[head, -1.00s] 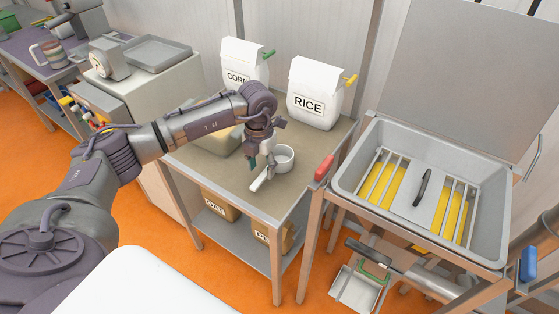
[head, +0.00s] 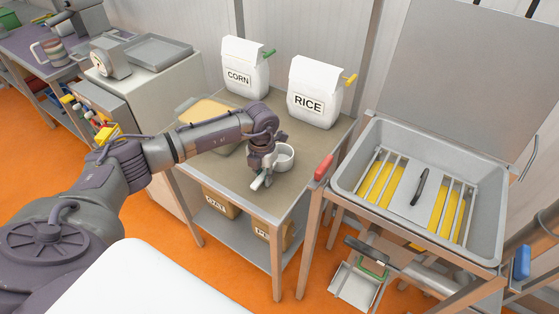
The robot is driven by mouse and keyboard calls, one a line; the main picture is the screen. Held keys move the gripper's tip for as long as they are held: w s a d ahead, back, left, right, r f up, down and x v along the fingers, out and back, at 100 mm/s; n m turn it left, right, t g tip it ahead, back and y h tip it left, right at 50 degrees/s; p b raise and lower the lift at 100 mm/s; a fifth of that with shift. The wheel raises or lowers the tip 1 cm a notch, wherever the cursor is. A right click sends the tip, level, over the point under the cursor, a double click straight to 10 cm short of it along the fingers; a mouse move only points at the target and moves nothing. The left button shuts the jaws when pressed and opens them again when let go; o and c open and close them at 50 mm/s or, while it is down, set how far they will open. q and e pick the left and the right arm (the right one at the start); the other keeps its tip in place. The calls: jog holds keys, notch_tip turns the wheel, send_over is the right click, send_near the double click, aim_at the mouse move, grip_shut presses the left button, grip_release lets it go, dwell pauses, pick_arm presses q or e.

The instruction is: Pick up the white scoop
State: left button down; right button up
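The white scoop (head: 285,158) lies on the brown-topped table (head: 229,174), its round cup to the right and its handle pointing down and left toward the front. My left gripper (head: 262,175) is low over the table, pointing down at the scoop's handle, just left of the cup. Its fingers cover the middle of the handle; only the handle's pale end shows below them. Whether the fingers are closed on the handle is too small and hidden to tell. My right gripper is not in view.
A corn bag (head: 245,68) and a rice bag (head: 314,93) stand behind the scoop. A tan container (head: 208,111) is partly behind my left arm. A red-handled object (head: 323,168) is at the table's right edge, beside a grey basin (head: 349,184).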

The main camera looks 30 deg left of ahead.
pick_arm(q)
jog(key=shift+r, duration=0.1)
jog(key=shift+r, duration=0.5)
notch_tip(320, 180, up, 2)
jog(key=shift+w+r+b, duration=0.1)
jog(key=shift+r+b, duration=0.15)
jog(key=shift+b, duration=0.35)
jog(key=s+d+r+b, duration=0.2)
jog(key=d+r, duration=0.5)
jog(key=d, duration=0.4)
jog(key=shift+s+d+r, duration=0.15)
jog(key=shift+s+r, duration=0.05)
jog(key=shift+s, duration=0.35)
